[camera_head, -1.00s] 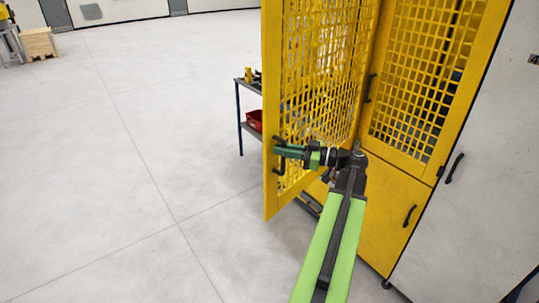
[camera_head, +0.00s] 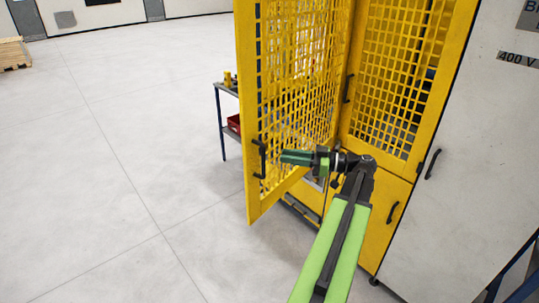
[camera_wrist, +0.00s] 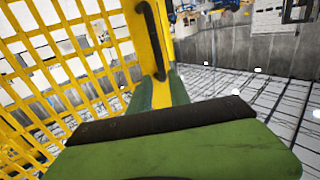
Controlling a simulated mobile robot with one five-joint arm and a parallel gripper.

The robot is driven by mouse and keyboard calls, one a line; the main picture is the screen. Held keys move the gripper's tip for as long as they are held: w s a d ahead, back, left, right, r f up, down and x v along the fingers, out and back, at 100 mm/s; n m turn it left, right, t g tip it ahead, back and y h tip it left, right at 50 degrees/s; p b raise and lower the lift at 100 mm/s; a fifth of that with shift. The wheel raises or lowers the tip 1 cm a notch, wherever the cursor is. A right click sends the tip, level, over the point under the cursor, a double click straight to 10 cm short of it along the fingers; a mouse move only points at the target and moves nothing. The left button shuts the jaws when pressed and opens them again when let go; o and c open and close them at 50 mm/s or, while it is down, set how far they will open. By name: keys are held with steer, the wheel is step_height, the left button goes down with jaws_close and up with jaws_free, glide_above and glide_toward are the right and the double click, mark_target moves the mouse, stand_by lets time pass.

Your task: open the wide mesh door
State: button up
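The wide mesh door (camera_head: 300,95) is yellow and stands swung out from the yellow cabinet, with its free edge towards me. Its dark bar handle (camera_head: 259,158) is near that free edge. My gripper (camera_head: 283,157) is just right of the handle, apart from it, in front of the mesh. In the wrist view, the handle (camera_wrist: 153,40) stands beyond the green fingertips of my gripper (camera_wrist: 160,82). A narrow gap shows between the two fingers, with yellow door frame behind it. The fingers hold nothing.
A narrower mesh door (camera_head: 393,75) is closed at the right, with a handle (camera_head: 348,88). A yellow lower panel (camera_head: 385,220) and a grey cabinet (camera_head: 465,190) stand right of my arm. A shelf cart (camera_head: 221,122) stands behind the wide door.

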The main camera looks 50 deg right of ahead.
steer(key=v, duration=0.8)
steer(key=shift+s, duration=0.15)
